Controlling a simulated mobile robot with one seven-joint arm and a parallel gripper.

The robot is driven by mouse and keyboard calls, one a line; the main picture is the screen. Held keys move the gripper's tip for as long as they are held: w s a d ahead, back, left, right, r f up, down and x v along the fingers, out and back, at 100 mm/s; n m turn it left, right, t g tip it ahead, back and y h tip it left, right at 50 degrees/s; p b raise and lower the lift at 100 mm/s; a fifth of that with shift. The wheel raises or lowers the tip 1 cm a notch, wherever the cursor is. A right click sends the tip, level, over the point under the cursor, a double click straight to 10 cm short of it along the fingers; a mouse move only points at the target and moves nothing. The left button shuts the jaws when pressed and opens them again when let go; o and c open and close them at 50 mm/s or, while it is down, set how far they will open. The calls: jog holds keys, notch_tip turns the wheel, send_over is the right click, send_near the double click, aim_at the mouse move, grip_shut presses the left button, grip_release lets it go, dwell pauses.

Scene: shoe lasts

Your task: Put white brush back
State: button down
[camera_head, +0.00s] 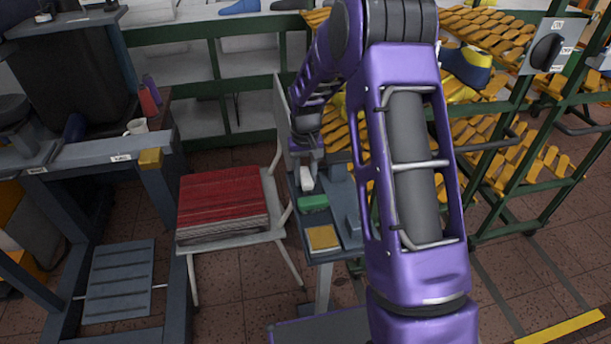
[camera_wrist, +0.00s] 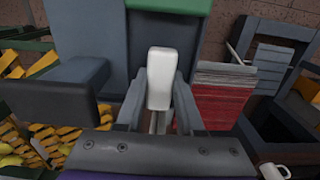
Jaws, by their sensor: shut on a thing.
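The white brush (camera_wrist: 159,70) is upright in the middle of the wrist view, between the two grey fingers of my gripper (camera_wrist: 160,85). My gripper is shut on it. In the head view the white brush (camera_head: 307,179) shows below my gripper (camera_head: 306,164), over the far part of a grey-blue tray table (camera_head: 349,236). I cannot tell whether the brush touches the tray. A green brush (camera_head: 313,203) and a yellow-tan block (camera_head: 323,238) lie in compartments nearer the front. My arm hides the tray's right side.
A chair with a red-topped stack (camera_head: 222,196) stands just left of the tray. A workbench (camera_head: 95,156) with a white mug (camera_head: 136,127) is further left. Racks with yellow slats (camera_head: 501,158) stand at the right. Bare floor (camera_head: 240,287) shows in front of the chair.

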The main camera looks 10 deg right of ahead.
aim_at(305, 175)
jog(key=shift+f, duration=0.2)
jog(key=c, duration=0.5)
grip_release()
jog(key=shift+c, duration=0.2)
jog(key=shift+r, duration=0.1)
notch_tip(305, 175, up, 12)
jog(key=p, duration=0.1)
jog(key=shift+r, duration=0.15)
